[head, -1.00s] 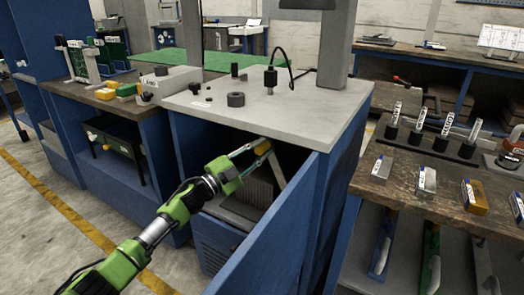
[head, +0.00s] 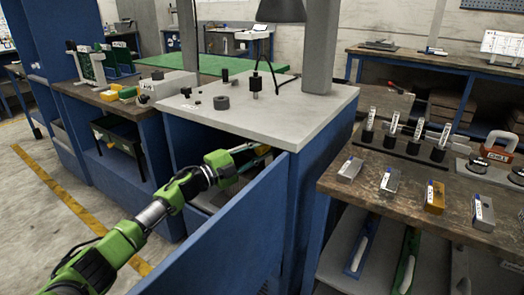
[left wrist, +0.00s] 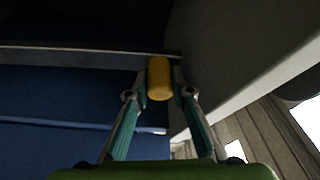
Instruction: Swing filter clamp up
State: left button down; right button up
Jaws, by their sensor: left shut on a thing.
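The filter clamp shows its yellow grip (left wrist: 160,80) and grey bar (left wrist: 85,58) in the left wrist view. In the head view only a little of the yellow grip (head: 262,150) shows, just under the bench top at the mouth of the open cabinet. My left gripper (left wrist: 160,90) is shut on the yellow grip, one finger on each side. In the head view my left gripper (head: 252,157) reaches in over the cabinet door. The door hides most of the clamp and the cabinet's inside. My right gripper is not in view.
The open blue door (head: 225,230) stands close beside my left arm. The grey bench top (head: 300,112) lies just above the gripper and carries small black parts. A wooden table (head: 410,185) with blocks and holders stands to the right. The floor on the left is clear.

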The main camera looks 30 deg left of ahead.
pick_arm(q)
jog(key=c, duration=1.8)
grip_release()
jog(key=shift+s+a+f, duration=0.2)
jog(key=shift+s+a, duration=0.1)
jog(key=shift+s, duration=0.2)
jog(key=v, duration=1)
jog(key=shift+s+a, duration=0.2)
jog(key=shift+s, duration=0.15)
